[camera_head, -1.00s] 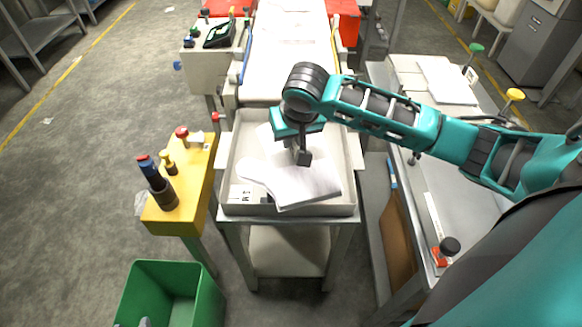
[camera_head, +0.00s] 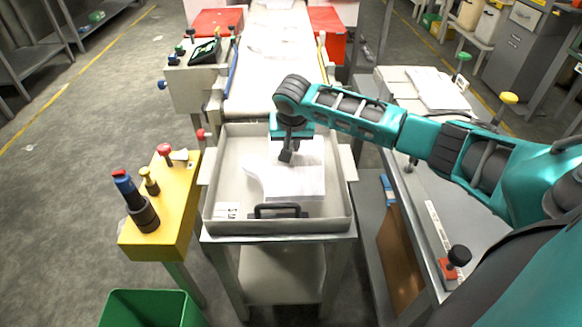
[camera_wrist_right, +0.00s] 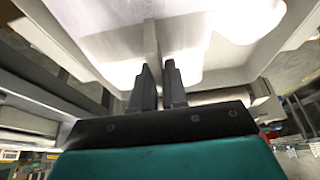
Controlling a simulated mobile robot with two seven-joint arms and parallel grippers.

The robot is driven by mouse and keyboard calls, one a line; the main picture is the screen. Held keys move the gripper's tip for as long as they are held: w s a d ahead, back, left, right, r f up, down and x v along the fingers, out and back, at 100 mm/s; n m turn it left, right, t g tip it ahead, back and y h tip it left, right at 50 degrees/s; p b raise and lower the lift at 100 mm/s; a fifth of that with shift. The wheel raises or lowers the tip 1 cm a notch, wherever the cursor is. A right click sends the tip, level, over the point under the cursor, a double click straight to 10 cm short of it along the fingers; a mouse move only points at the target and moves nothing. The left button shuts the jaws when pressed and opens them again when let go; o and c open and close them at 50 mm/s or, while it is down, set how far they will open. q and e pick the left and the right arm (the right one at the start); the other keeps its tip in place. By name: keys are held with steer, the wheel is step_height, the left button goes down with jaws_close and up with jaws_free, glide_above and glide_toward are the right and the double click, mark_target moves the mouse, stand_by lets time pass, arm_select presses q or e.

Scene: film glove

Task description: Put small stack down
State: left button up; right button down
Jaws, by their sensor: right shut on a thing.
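A small stack of white film gloves (camera_head: 290,182) is over the grey tray (camera_head: 345,215) at the end of the conveyor. My right gripper (camera_head: 286,156) points down at the back part of the stack and is shut on it. In the right wrist view the two dark fingers (camera_wrist_right: 158,88) are close together with the white stack (camera_wrist_right: 185,45) at their tips. I cannot tell whether the stack's underside touches the tray floor. My left gripper is in neither view.
A black handle (camera_head: 278,211) is at the tray's near side. A yellow stand (camera_head: 160,232) with knobs is left of the tray, with a green bin (camera_head: 150,308) below. A grey table (camera_head: 425,190) is at the right. The conveyor (camera_head: 270,80) runs behind.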

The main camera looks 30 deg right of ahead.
mark_target(292, 144)
steer(key=shift+f, duration=1.45)
step_height(292, 144, down, 4)
steer(key=shift+f+b, duration=0.1)
steer(key=shift+b, duration=0.65)
steer(key=c, duration=1.2)
jaws_free()
steer(key=shift+o, duration=0.3)
steer(key=shift+s+r, duration=0.1)
steer(key=shift+r, duration=0.25)
steer(key=p+v, duration=0.3)
steer(key=v, duration=0.7)
steer(key=shift+a+r, duration=0.15)
steer(key=shift+r, duration=0.1)
steer(key=shift+s+a+r, duration=0.1)
steer(key=shift+s+r, duration=0.1)
steer(key=shift+r, duration=0.3)
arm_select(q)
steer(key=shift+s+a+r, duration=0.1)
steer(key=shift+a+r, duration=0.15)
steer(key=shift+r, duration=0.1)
